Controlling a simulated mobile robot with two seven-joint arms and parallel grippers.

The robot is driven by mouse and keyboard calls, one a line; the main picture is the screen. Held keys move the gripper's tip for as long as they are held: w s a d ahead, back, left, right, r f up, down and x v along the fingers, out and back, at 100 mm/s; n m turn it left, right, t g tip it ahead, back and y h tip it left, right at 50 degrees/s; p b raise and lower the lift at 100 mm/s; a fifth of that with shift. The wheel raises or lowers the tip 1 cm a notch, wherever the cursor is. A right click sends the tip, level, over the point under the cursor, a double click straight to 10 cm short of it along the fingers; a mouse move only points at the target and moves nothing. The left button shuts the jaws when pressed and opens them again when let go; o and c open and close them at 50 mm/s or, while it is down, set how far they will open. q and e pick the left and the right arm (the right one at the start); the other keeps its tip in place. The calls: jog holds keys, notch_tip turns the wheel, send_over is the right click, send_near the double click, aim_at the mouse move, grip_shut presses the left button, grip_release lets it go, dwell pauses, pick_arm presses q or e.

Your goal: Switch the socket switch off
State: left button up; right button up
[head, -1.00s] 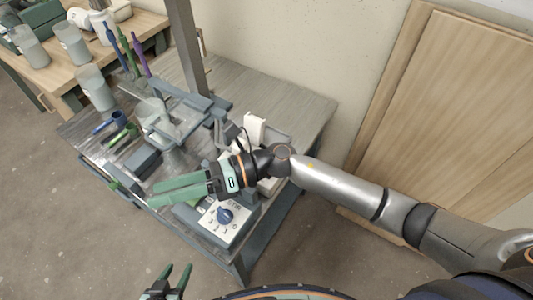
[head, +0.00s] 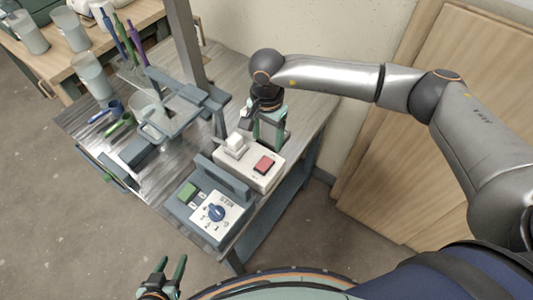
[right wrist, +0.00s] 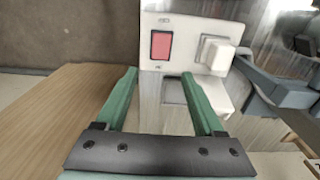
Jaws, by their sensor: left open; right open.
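The white socket box (head: 246,163) sits on the grey bench near its right edge. Its red rocker switch (head: 264,164) is on the right part of the top face, and a white plug (head: 236,143) is beside it. In the right wrist view the red switch (right wrist: 161,45) and the plug (right wrist: 216,53) are beyond my fingertips. My right gripper (head: 268,140) points down just behind the box; it shows open and empty in the right wrist view (right wrist: 160,75). My left gripper (head: 167,270) is open and empty at the bottom, away from the bench.
A control unit with a blue dial (head: 216,212) and a green button (head: 188,192) stands in front of the box. Bench space (head: 312,97) behind right is bare.

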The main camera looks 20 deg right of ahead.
aim_at(267, 160)
notch_tip(267, 160, down, 9)
jog(key=shift+r, duration=0.15)
grip_shut()
dwell(0.7)
